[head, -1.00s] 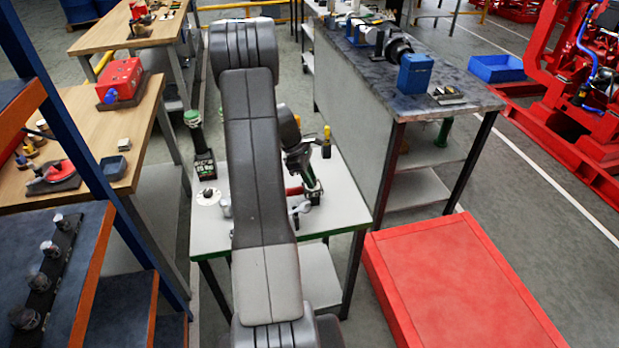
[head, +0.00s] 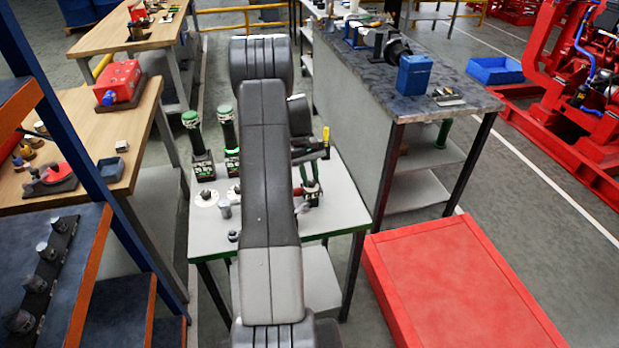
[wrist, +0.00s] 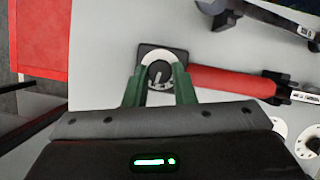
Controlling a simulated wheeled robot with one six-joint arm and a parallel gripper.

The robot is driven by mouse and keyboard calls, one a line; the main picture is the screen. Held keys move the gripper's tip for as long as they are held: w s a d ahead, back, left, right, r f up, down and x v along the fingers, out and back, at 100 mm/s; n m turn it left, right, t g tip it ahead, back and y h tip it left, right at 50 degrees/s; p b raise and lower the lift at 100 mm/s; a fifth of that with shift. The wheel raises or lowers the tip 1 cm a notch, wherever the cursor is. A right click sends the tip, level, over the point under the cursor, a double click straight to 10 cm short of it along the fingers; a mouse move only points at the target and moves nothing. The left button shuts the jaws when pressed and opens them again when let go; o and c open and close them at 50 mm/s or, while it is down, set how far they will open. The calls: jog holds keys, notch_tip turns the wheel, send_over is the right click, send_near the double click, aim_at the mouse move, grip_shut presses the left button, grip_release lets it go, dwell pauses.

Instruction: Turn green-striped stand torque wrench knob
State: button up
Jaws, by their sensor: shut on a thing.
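In the wrist view, a round knob (wrist: 159,75) with a pale rim sits on a dark square base (wrist: 148,50), at the end of a red-handled torque wrench (wrist: 232,82). My gripper (wrist: 162,72) has its two green fingers closed on either side of this knob. In the head view, my gripper (head: 311,188) is low over the right part of the white table (head: 215,243), partly behind my arm. The wrench's red handle there is mostly hidden. No green stripes show on the dark base, and the fingers cover the knob's sides.
Two upright green-topped tools (head: 191,120) in dark stands stand at the table's back left. White discs (head: 206,197) and a grey cylinder (head: 225,208) lie in front. A grey-topped bench (head: 385,85) rises behind right; a red platform (head: 450,285) is front right.

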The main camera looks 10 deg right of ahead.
jog(key=shift+d+m, duration=0.1)
jog(key=shift+m, duration=0.6)
jog(key=shift+y, duration=0.3)
jog(key=o, duration=1)
jog(key=shift+r, duration=0.15)
jog(key=b+v, duration=0.1)
jog(key=v, duration=1.2)
jog(key=shift+w+r, duration=0.2)
jog(key=shift+r, duration=0.05)
jog(key=p+x, duration=0.1)
jog(key=x, duration=1.3)
